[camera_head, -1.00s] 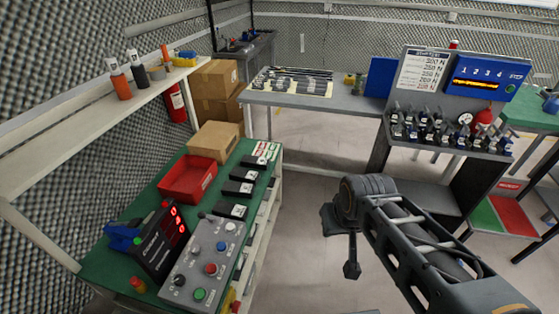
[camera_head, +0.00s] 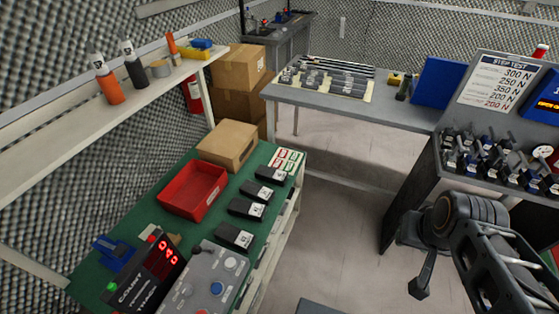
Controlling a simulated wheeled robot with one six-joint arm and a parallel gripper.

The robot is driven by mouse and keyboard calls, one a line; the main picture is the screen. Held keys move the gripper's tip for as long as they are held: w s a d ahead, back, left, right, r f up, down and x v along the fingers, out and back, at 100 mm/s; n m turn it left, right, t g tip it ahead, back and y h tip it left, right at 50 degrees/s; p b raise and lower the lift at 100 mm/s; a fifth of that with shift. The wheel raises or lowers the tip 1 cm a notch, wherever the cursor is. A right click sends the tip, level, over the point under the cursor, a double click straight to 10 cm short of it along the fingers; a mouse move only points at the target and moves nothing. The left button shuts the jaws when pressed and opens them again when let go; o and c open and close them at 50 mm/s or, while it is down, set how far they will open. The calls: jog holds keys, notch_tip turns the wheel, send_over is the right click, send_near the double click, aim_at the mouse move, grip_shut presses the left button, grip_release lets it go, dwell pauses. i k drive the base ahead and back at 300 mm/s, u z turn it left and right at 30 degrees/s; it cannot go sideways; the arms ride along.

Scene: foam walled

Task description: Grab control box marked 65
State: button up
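Several small black boxes with white labels lie in a row on the green bench top: a far one (camera_head: 271,173), one behind the middle (camera_head: 257,191), a middle one (camera_head: 247,208) and a near one (camera_head: 233,236). The marks on their labels are too small to read, so I cannot tell which is 65. More dark boxes (camera_head: 328,80) lie on a pale mat on the far grey table. My gripper (camera_head: 419,288) hangs at the lower right, over the floor and apart from the bench. Its fingers do not show clearly.
The green bench (camera_head: 138,222) also holds a red bin (camera_head: 193,188), a cardboard box (camera_head: 228,144), a red-digit display (camera_head: 150,268) and a grey button panel (camera_head: 205,280). A shelf (camera_head: 60,140) overhangs at left. Floor (camera_head: 335,215) between is clear.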

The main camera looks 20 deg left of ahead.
aim_at(278, 177)
jog(key=i, duration=1.15)
jog(key=u, duration=2.6)
